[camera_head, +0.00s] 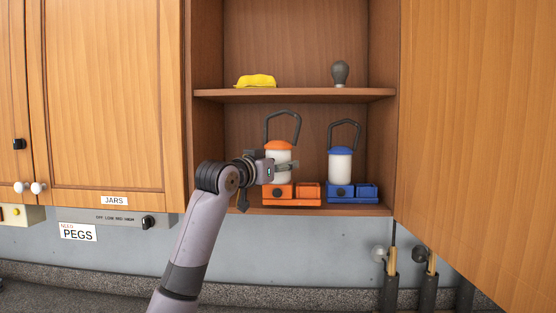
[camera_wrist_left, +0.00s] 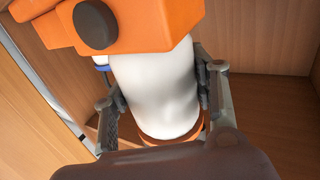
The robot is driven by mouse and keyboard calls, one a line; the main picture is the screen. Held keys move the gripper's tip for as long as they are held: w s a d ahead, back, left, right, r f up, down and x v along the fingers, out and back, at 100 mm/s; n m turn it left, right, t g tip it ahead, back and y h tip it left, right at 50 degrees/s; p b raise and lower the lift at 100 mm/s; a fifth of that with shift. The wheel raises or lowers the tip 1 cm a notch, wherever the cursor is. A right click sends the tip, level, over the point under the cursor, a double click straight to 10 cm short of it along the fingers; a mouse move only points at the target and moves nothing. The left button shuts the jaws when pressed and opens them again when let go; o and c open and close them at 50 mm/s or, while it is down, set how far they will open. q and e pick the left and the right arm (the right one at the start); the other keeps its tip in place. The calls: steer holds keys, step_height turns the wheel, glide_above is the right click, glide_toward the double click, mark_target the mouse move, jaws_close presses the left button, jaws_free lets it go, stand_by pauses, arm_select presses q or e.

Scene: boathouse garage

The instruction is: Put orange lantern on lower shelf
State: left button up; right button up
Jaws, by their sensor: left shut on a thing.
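The orange lantern (camera_head: 278,193) has an orange base with a dark knob, a white body, an orange cap and a dark handle. It is upright in the lower space of the open cabinet. My left gripper (camera_head: 278,169) is shut around its white body, with one finger on each side in the left wrist view (camera_wrist_left: 160,95). The base is at about the height of the lower shelf (camera_head: 345,210); I cannot tell whether it touches. In the wrist view the lantern (camera_wrist_left: 150,25) appears upside down. My right gripper is not in view.
A blue lantern (camera_head: 341,192) stands on the lower shelf, close to the right. The upper shelf (camera_head: 300,95) holds a yellow item (camera_head: 256,82) and a grey bulb-shaped item (camera_head: 340,74). A large wooden door panel (camera_head: 480,120) is at right, and a closed cabinet (camera_head: 110,100) at left.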

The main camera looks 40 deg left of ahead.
arm_select(q)
steer(key=w+a+p, duration=0.5)
steer(key=w+p, duration=0.1)
steer(key=w, duration=0.2)
stand_by(0.4)
steer(key=shift+s, duration=0.1)
